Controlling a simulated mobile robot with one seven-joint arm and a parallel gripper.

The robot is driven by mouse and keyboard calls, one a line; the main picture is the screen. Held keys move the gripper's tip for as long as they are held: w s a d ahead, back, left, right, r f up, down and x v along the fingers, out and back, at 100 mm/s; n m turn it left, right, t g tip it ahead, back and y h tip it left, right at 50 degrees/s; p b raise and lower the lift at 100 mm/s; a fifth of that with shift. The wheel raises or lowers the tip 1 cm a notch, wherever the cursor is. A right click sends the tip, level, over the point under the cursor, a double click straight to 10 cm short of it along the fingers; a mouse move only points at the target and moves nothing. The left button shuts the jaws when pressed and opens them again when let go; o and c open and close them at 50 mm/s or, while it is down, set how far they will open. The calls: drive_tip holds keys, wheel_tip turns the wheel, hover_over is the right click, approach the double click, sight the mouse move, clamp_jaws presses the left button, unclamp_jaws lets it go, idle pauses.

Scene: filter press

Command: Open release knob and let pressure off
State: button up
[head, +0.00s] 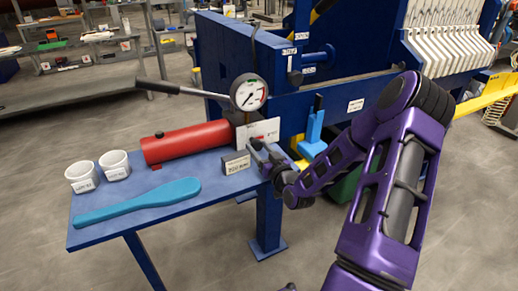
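A hand pump with a red cylinder (190,142) lies on the blue side table (150,228). A round white-faced pressure gauge (249,93) stands at its right end, and its needle is too small to read surely. A pump lever with a black grip (158,86) reaches left from beside the gauge. I cannot make out the release knob; my gripper and small plates cover part of the pump's right end. My gripper (260,154) is at the table's right edge, just right of a small label plate (237,163). Whether its fingers are open or shut is not clear.
Two white cups (98,171) and a turquoise paddle (140,203) lie on the table's left and front. The blue filter press (345,92) with white plates (450,48) stands behind. A blue upright handle (315,125) is right of my gripper. Floor is clear at front left.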

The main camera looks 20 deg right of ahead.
drive_tip(key=shift+s, duration=0.1)
drive_tip(key=s, duration=1.7)
drive_tip(key=shift+s+d+p, duration=0.15)
drive_tip(key=shift+d+p, duration=0.1)
drive_tip(key=shift+p, duration=0.15)
